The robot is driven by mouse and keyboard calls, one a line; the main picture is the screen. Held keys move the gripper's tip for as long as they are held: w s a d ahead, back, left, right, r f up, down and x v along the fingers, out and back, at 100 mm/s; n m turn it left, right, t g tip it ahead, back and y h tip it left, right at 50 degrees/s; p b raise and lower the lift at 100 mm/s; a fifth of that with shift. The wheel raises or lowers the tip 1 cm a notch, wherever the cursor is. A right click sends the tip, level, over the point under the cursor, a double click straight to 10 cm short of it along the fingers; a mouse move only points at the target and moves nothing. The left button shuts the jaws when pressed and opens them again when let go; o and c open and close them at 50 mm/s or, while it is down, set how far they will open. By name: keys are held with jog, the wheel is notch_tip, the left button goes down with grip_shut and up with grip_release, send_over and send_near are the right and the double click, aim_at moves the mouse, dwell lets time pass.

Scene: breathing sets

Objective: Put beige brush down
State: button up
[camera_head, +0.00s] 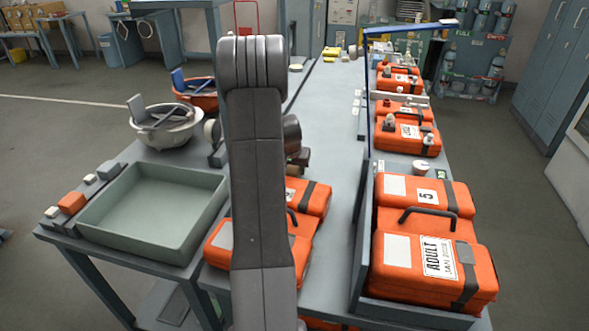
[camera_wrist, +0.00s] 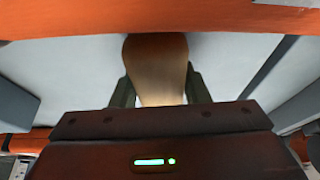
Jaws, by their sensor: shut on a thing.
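In the wrist view, my gripper (camera_wrist: 160,92) is shut on a smooth tan piece, which I take to be the beige brush (camera_wrist: 156,62). One dark finger stands on each side of it. The brush's far end reaches toward an orange surface, and I cannot tell whether they touch. In the head view, my grey arm stands upright in the middle and hides the gripper's fingers and the brush.
A green-grey tray (camera_head: 150,250) sits at the table's front left, with a grey bowl (camera_head: 165,128) and an orange bowl (camera_head: 198,92) behind it. Orange cases (camera_head: 430,262) line the right side beside a divider. Bare grey tabletop (camera_head: 335,130) shows between.

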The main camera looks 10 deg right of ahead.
jog(key=shift+f, duration=0.3)
jog(key=shift+f, duration=0.1)
jog(key=shift+f+b, duration=0.15)
jog(key=shift+b, duration=0.15)
jog(key=o, duration=0.9)
jog(key=shift+s+r, duration=0.1)
jog(key=shift+r, duration=0.4)
jog(key=v, duration=1.1)
jog(key=shift+s+r, duration=0.2)
